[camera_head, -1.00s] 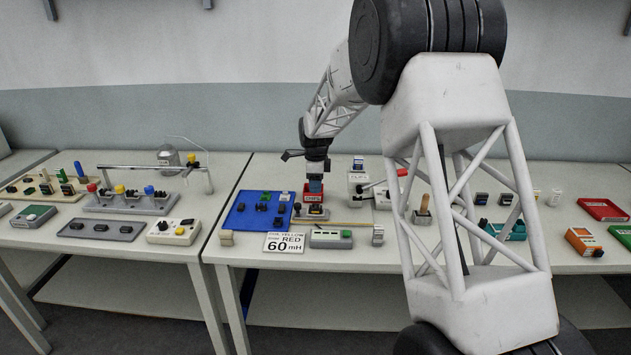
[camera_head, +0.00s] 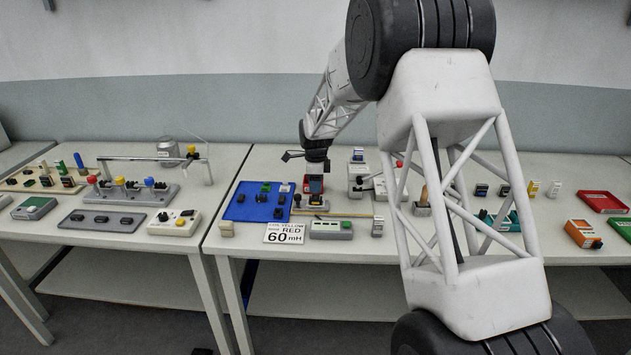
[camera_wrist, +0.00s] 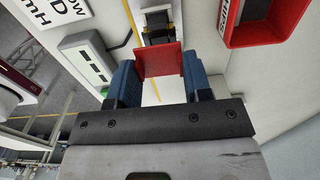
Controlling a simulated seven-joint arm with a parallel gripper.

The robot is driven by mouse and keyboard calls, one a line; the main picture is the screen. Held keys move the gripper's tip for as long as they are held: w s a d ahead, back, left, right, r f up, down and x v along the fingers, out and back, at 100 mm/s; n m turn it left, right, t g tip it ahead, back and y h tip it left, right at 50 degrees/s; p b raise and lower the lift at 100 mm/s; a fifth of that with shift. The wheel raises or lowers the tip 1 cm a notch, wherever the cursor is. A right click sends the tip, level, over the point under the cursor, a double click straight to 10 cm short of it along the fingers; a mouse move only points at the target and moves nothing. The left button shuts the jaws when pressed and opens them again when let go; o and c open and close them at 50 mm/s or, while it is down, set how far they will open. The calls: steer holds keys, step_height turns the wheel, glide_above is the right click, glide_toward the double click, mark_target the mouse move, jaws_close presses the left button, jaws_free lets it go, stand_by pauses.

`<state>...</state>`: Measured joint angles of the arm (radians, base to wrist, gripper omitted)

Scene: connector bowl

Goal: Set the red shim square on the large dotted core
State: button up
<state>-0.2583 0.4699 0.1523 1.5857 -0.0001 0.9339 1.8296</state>
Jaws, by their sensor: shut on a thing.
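In the wrist view, my gripper (camera_wrist: 158,85) has its two blue fingers closed on the red shim (camera_wrist: 160,61), a thin flat red piece held between the tips. A dark core (camera_wrist: 157,22) on a light base shows just beyond the shim, partly hidden by it. I cannot make out dots on it or tell whether the shim touches it. In the head view, my gripper (camera_head: 315,177) is low over the right table, at the right edge of the blue mat (camera_head: 240,211). The shim cannot be picked out clearly there.
A red lettered bin (camera_wrist: 234,36) stands close to the right of my fingers in the wrist view. Several small dark parts sit on the mat.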

steer(key=shift+f, duration=1.5)
steer(key=shift+f, duration=0.15)
steer(key=o, duration=1)
steer(key=shift+c, duration=0.2)
steer(key=shift+r, duration=3.95)
